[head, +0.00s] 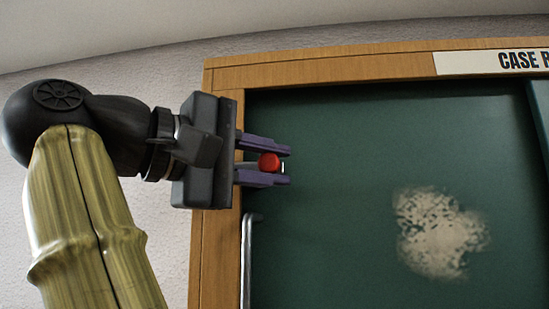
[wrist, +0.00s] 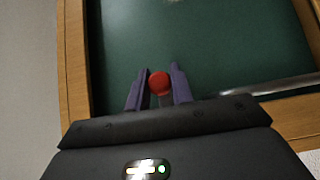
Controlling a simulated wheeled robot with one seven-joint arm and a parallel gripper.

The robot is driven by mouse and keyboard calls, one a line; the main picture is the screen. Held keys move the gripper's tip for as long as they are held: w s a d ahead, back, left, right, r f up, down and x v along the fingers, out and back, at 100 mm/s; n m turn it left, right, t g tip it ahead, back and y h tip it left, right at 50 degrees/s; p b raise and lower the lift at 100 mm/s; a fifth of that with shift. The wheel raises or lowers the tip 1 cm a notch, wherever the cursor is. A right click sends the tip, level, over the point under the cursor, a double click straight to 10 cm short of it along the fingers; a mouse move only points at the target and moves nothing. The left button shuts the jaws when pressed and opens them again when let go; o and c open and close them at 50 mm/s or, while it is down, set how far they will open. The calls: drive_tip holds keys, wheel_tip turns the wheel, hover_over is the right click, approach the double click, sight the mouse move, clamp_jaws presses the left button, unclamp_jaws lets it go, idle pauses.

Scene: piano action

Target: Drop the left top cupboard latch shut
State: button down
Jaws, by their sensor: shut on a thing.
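The latch's red knob (head: 269,162) is near the top left corner of the cupboard's green door (head: 340,190). My gripper (head: 288,163) reaches in from the left, with its purple fingers above and below the knob, shut on it. In the wrist view the red knob (wrist: 159,82) sits between the two fingertips (wrist: 160,72). A short pale metal piece shows beside the knob; the rest of the latch is hidden by my fingers, so its angle is unclear.
A wooden frame (head: 215,250) surrounds the green door. A metal bar handle (head: 247,265) stands just below my gripper. A sign reading "CASE R" (head: 490,62) is on the top rail. A pale worn patch (head: 440,233) marks the door. The area right of my fingers is clear.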

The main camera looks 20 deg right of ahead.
drive_tip(key=shift+f, duration=0.1)
drive_tip(key=c, duration=1.3)
unclamp_jaws()
drive_tip(key=shift+s, duration=0.1)
drive_tip(key=shift+o, duration=0.2)
